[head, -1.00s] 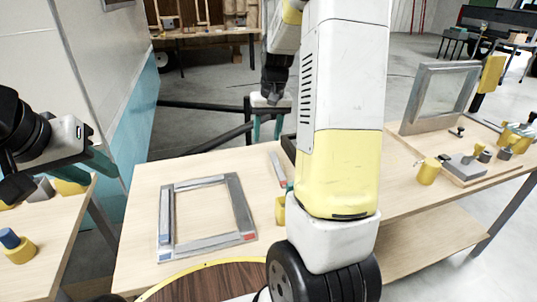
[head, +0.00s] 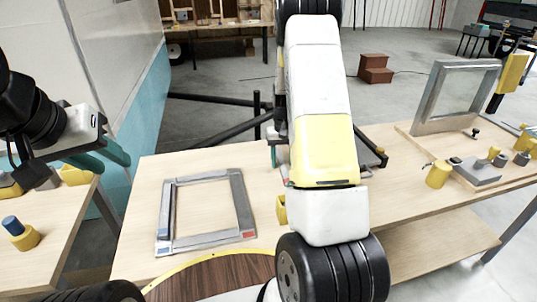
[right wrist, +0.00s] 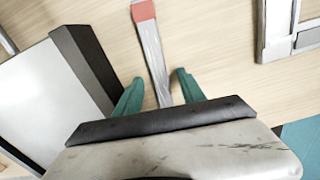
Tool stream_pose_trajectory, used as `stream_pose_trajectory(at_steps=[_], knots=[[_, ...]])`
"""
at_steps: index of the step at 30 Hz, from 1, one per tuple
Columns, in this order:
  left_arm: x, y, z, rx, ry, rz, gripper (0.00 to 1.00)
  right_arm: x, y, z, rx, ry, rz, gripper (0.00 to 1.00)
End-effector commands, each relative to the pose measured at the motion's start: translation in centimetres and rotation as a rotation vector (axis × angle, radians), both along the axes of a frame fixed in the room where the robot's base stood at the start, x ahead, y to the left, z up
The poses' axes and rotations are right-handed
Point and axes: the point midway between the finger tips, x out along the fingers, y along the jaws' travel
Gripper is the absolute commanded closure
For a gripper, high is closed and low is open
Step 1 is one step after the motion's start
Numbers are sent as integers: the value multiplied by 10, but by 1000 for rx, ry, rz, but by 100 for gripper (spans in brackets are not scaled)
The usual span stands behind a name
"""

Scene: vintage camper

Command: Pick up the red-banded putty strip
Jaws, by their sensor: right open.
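The putty strip (right wrist: 152,55) is a thin grey bar with a red band at its end. It lies on the pale wooden table in the right wrist view, running between the two teal fingers. My right gripper (right wrist: 155,90) is open above the strip, with a finger on each side and neither visibly closed on it. In the head view, my right arm hides most of the strip; one teal finger of my right gripper (head: 273,156) shows at the arm's left edge. My left gripper (head: 104,157) is open and empty above the left table.
A grey square frame (head: 242,205) with red and blue corner marks lies left of my right arm. A dark tray (head: 372,150) is partly hidden behind that arm. A yellow cylinder (head: 438,174) and an upright metal frame (head: 436,95) stand at right. Bare tabletop lies between.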

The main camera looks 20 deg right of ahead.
Motion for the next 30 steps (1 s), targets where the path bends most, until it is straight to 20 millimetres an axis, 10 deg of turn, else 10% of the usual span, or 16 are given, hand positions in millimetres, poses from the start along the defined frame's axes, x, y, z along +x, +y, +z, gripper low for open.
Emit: stream_pose_trajectory(at_steps=[8, 15, 30], knots=[[0, 0, 0, 0, 0, 0, 64, 0, 0, -3, 0, -1, 0, 53], [0, 0, 0, 0, 0, 0, 64, 0, 0, -3, 0, -1, 0, 100], [0, 0, 0, 0, 0, 0, 64, 2, 0, 19, 0, -6, 1, 100]])
